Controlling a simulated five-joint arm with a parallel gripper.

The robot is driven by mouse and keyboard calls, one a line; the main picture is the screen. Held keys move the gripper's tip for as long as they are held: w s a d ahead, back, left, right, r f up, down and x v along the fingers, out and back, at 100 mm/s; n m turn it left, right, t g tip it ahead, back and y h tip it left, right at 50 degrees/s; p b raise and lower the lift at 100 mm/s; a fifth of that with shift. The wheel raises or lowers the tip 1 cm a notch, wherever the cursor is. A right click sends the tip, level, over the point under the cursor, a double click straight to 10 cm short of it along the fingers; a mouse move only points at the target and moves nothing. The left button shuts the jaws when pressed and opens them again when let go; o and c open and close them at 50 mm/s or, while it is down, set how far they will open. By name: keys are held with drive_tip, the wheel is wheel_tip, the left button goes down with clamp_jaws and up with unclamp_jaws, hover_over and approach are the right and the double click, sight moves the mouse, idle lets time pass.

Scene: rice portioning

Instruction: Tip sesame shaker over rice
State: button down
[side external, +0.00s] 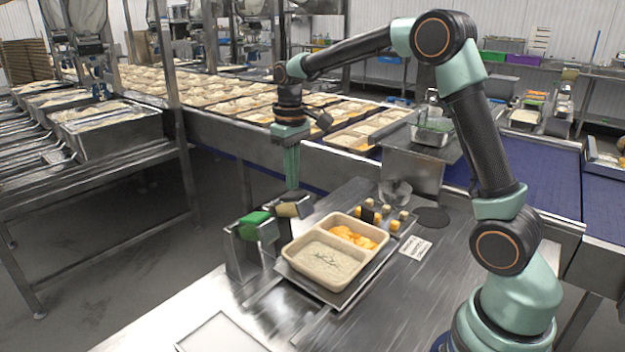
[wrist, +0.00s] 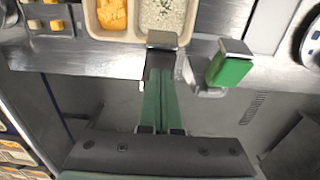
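The rice tray (side external: 288,257) is a beige two-compartment tray. Its front compartment holds rice (side external: 325,262) with dark specks, and the back one orange food (side external: 354,236). The rice also shows at the top of the wrist view (wrist: 163,15). I cannot tell which holds sesame. My gripper (side external: 292,187) points down at the tan-topped container. In the wrist view its fingers (wrist: 158,72) lie close together, overlapping that container's dark part. Whether they grip it is unclear.
Small yellow-topped pieces (side external: 394,216) and a clear bowl (side external: 396,192) sit behind the tray. A white label (side external: 414,247) lies to its right. The steel table (side external: 190,318) is largely bare at the front left. A conveyor with food trays (side external: 240,105) runs behind.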

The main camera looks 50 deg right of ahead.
sight(299, 194)
drive_tip(key=shift+f, duration=0.25)
drive_tip(key=shift+f, duration=0.35)
drive_tip(key=shift+f, duration=0.2)
drive_tip(key=shift+s+f, duration=0.1)
drive_tip(key=shift+f, duration=0.1)
drive_tip(key=shift+s+f, duration=0.25)
drive_tip(key=shift+f, duration=0.45)
drive_tip(key=shift+s+f, duration=0.3)
drive_tip(key=shift+f, duration=0.35)
drive_tip(key=shift+s+f, duration=0.25)
drive_tip(key=shift+f, duration=0.45)
drive_tip(key=shift+r, duration=0.1)
drive_tip(key=shift+w+r, duration=0.3)
drive_tip(key=shift+r, duration=0.7)
drive_tip(key=shift+w+r, duration=0.3)
drive_tip(key=shift+r, duration=0.65)
drive_tip(key=shift+w+r, duration=0.3)
drive_tip(key=shift+r, duration=0.7)
